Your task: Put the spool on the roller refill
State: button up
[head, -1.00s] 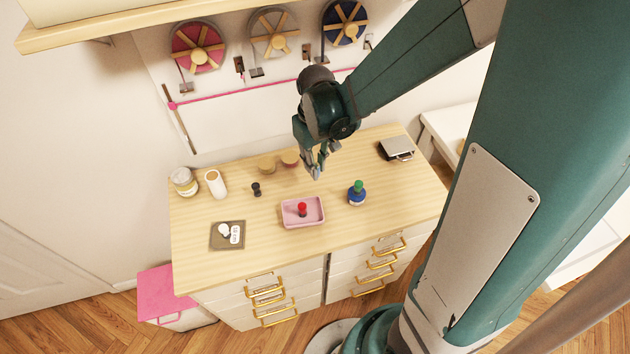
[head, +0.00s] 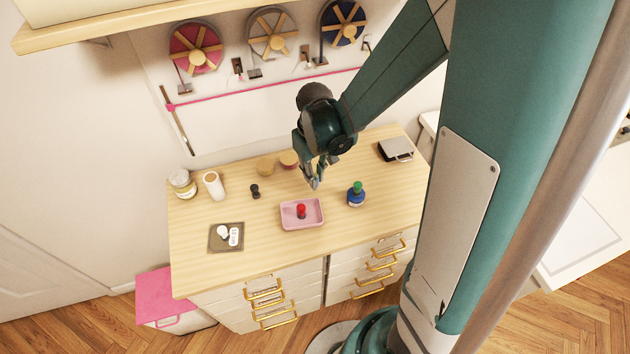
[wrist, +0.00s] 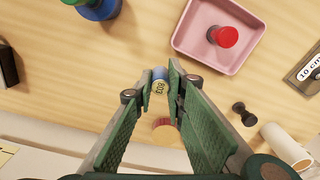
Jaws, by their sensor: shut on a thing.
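My gripper (wrist: 160,82) is shut on a small spool (wrist: 160,77) with a blue end and a pale yellow side with dark print. In the head view my gripper (head: 314,184) is above the table behind the pink tray, and the spool is hardly visible there. The roller refill, seemingly the white hollow cylinder (head: 214,185), stands upright at the table's back left, well left of my gripper. It also shows at the lower right in the wrist view (wrist: 283,146).
A pink tray (head: 290,224) holds a red-topped item. A blue bottle (head: 356,196) with a green cap is to its right. A small black piece (head: 254,191) stands between the refill and my gripper. A jar (head: 182,184) stands left of the refill. Round wooden pieces (head: 265,166) lie behind.

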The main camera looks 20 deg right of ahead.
jog(key=shift+f, duration=1.3)
jog(key=shift+f+b, duration=0.25)
jog(key=shift+b, duration=0.1)
jog(key=o, duration=0.7)
jog(key=shift+r, duration=0.1)
jog(key=shift+r, duration=0.1)
notch_tip(320, 180, up, 12)
jog(key=p, duration=0.2)
jog(key=shift+r, duration=0.1)
